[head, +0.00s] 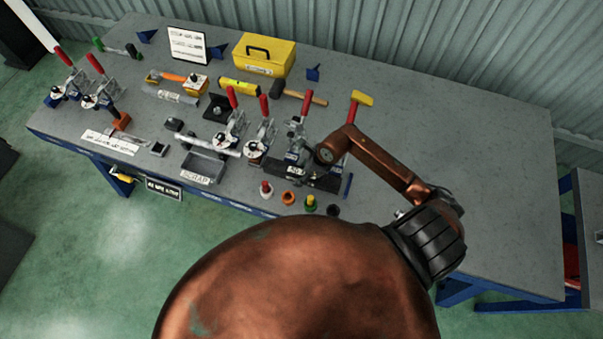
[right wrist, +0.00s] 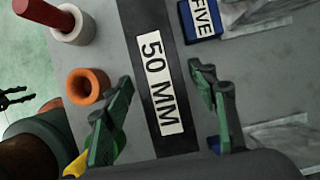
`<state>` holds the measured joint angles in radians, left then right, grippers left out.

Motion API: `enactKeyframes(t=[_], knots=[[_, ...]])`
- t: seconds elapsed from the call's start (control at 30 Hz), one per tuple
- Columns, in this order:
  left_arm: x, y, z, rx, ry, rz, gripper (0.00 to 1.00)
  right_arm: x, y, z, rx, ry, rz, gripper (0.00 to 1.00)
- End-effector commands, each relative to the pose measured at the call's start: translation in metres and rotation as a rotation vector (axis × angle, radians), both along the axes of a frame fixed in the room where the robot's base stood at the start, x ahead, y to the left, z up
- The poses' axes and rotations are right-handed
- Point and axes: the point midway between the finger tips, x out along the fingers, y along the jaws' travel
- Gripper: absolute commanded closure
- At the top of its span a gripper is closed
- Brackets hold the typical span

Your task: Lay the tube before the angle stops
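A dark flat-sided bar (head: 323,182), which I take for the tube, lies near the front edge of the bench. In the right wrist view its white label (right wrist: 162,80) reads "50 MM". My right gripper (right wrist: 165,112) is open, with its green-and-black fingers apart on either side of the bar and no visible grip on it. In the head view my copper arm partly covers that area. A blue block (right wrist: 200,20) marked "FIVE" sits beside the bar; I cannot tell whether it is an angle stop. A thin black claw-like shape at the left wrist-view edge may be my left gripper.
Red-handled clamps (head: 233,122) stand left of the bar. An orange ring (right wrist: 88,85) and other small round parts line the front edge. A scrap tray (head: 203,167), hammer (head: 306,97) and yellow toolbox (head: 264,55) are nearby. The bench's right side (head: 470,150) is clear.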

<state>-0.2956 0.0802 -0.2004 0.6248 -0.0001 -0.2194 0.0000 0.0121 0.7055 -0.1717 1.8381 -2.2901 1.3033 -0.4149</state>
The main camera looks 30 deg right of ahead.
Motion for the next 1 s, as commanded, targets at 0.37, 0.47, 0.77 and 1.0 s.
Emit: enactKeyframes(t=[0.37,0.47,0.77,1.0], knots=[[-0.006,0.000,0.000,0.001,0.007,0.001,0.60,-0.002,-0.004,0.011,-0.002,-0.003,0.000,0.47],[-0.008,0.000,-0.001,0.000,0.011,0.002,0.60,-0.007,-0.008,0.026,-0.005,-0.003,0.002,0.47],[-0.009,0.000,-0.006,0.000,0.013,0.002,0.60,-0.025,-0.023,0.083,-0.004,-0.002,0.002,0.47],[-0.009,0.000,-0.008,0.000,0.013,0.002,0.60,-0.033,-0.029,0.109,0.000,0.000,0.000,0.47]])
